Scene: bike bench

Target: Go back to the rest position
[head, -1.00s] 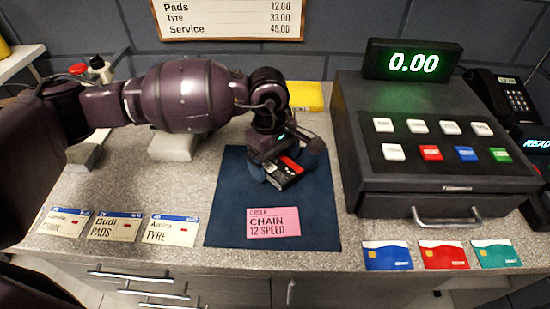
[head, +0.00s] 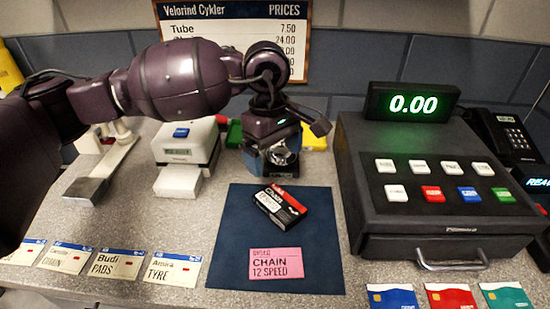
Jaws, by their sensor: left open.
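My left gripper (head: 277,158) is open and empty, pointing down above the back of the counter, behind the blue mat (head: 228,240). The black, white and red chain box (head: 280,204) lies on the mat, apart from the gripper. The pink order card (head: 276,263), reading "CHAIN 12 SPEED", lies on the mat in front of the box. My right gripper is not in view.
The black cash register (head: 430,165), showing 0.00, stands to the right. A white device (head: 186,142) stands behind left. Name cards (head: 118,264) lie at the front left and payment cards (head: 393,297) at the front right. A price board (head: 300,40) is behind.

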